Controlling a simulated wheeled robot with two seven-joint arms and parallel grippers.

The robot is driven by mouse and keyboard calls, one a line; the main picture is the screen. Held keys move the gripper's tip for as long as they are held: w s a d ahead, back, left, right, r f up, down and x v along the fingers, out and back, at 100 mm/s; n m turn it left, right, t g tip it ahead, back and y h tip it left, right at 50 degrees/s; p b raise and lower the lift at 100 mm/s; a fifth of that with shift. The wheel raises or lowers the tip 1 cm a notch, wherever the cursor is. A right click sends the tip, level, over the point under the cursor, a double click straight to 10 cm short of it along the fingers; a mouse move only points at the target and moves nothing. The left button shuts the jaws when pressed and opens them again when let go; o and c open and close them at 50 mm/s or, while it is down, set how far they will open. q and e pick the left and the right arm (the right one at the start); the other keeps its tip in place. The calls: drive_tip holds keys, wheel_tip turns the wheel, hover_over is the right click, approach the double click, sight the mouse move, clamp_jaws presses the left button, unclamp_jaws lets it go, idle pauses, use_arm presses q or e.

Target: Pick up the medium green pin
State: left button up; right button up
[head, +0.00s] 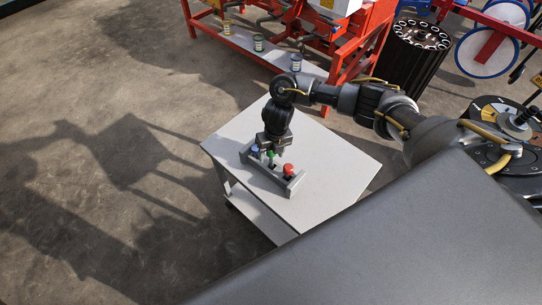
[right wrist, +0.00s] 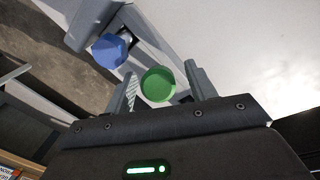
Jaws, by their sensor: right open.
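The green pin (head: 271,154) stands in a grey holder (head: 291,187) on a small table, between a blue pin (head: 255,149) and a red pin (head: 288,169). My right gripper (right wrist: 161,84) is open. In the right wrist view the round top of the green pin (right wrist: 158,84) shows between its two fingers, with gaps on both sides. The blue pin (right wrist: 110,50) shows up and left of the fingers. The red pin is out of that view. In the head view my right gripper (head: 270,150) is over the holder and partly hides it. My left gripper is not in view.
The light grey table (head: 330,160) has free room right of and in front of the holder. Behind stands a red frame (head: 350,50) with a shelf of several small cans (head: 258,43). A black cylindrical rack (head: 413,60) stands at the back right.

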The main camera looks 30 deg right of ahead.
drive_tip(key=c, duration=1.2)
drive_tip(key=shift+o, duration=0.2)
drive_tip(key=shift+r, duration=0.1)
